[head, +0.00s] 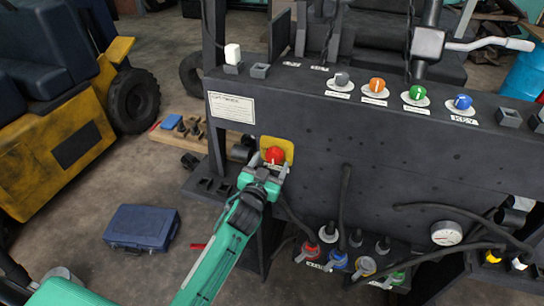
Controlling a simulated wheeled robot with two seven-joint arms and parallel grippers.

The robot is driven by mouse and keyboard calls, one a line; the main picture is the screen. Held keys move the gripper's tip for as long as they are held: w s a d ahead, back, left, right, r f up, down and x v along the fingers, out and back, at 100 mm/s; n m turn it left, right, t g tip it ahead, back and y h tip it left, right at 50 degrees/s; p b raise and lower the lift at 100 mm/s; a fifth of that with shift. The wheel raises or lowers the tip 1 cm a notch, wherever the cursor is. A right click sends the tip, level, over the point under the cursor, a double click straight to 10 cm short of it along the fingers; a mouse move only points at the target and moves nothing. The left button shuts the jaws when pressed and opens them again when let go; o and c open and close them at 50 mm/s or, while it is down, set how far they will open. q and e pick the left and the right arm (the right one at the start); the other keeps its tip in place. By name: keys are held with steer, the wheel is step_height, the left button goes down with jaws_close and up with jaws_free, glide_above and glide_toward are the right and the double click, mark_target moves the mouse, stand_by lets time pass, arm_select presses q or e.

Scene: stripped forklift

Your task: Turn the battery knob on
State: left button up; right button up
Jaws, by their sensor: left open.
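A red knob (274,156) sits on a yellow plate (289,147) at the left end of the dark panel. This looks like the battery knob, but I cannot read a label naming it. My left gripper (267,170) is open, with its fingertips at the knob's lower edge. One finger is on each side of it, and I cannot tell whether they touch it. The gripper hides the lower part of the plate. My right gripper is not in view.
Grey (341,79), orange (377,85), green (417,93) and blue (463,102) knobs line the panel top. Cables and coloured connectors (337,260) hang below, near a round gauge (446,233). A blue case (142,228) lies on the open floor at left.

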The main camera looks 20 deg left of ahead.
arm_select(q)
steer(key=shift+w, duration=0.95)
steer(key=c, duration=1)
